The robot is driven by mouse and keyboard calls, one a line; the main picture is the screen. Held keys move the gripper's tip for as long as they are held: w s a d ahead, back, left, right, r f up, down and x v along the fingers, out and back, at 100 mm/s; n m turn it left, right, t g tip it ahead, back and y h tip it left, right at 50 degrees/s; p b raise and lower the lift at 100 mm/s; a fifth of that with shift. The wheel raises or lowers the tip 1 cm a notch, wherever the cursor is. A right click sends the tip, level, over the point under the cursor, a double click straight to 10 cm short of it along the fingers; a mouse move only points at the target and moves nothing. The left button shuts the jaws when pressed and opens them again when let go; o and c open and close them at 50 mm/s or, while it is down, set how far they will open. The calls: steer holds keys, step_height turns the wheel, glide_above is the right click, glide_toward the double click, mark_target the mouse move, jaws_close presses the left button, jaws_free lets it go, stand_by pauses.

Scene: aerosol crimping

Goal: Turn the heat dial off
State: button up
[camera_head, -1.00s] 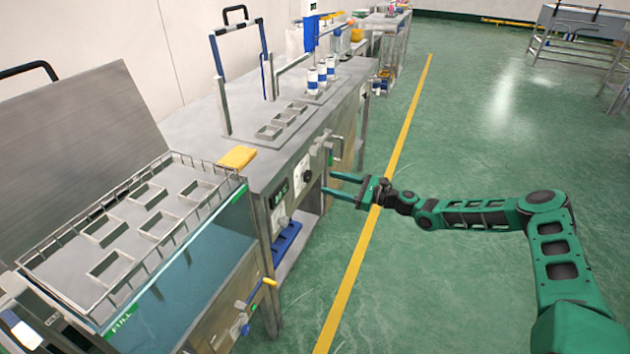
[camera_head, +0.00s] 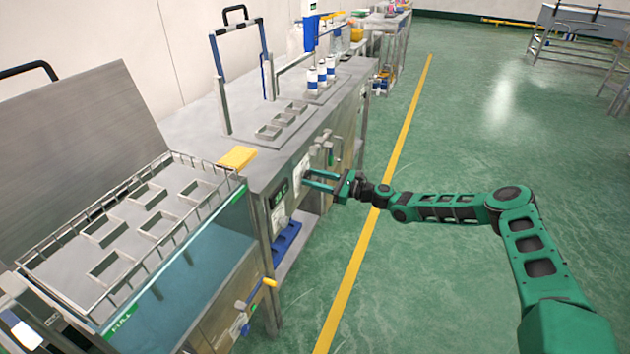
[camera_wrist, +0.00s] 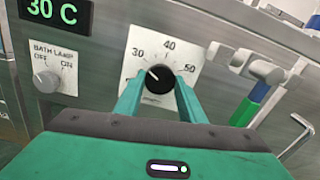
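The heat dial (camera_wrist: 160,76) is a black round knob on a white plate (camera_wrist: 137,51) marked 30, 40 and 50 in the wrist view. Its white pointer line aims to the upper left, near the 30 side. My gripper (camera_wrist: 160,92) has one green finger on each side of the dial's lower part, with the dial between the tips. Whether the fingers touch it is unclear. In the head view my gripper (camera_head: 305,180) is at the front panel with its fingers apart, and the dial is hidden or too small to make out.
A display (camera_wrist: 52,10) reads 30 C, above a grey bath lamp knob (camera_wrist: 46,80) to the dial's left. A valve with a blue and green handle (camera_wrist: 250,103) juts out to the right.

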steer(key=c, duration=0.3)
steer(key=shift+d, duration=0.25)
steer(key=shift+c, duration=0.2)
steer(key=shift+a+n, duration=0.25)
steer(key=shift+n, duration=0.25)
steer(key=n, duration=0.4)
steer(key=shift+a+n, duration=0.1)
steer(key=shift+n, duration=0.3)
steer(key=n, duration=0.5)
steer(key=shift+s, duration=0.1)
steer(key=shift+n, duration=0.6)
steer(key=shift+s, duration=0.1)
steer(key=shift+a+f, duration=0.1)
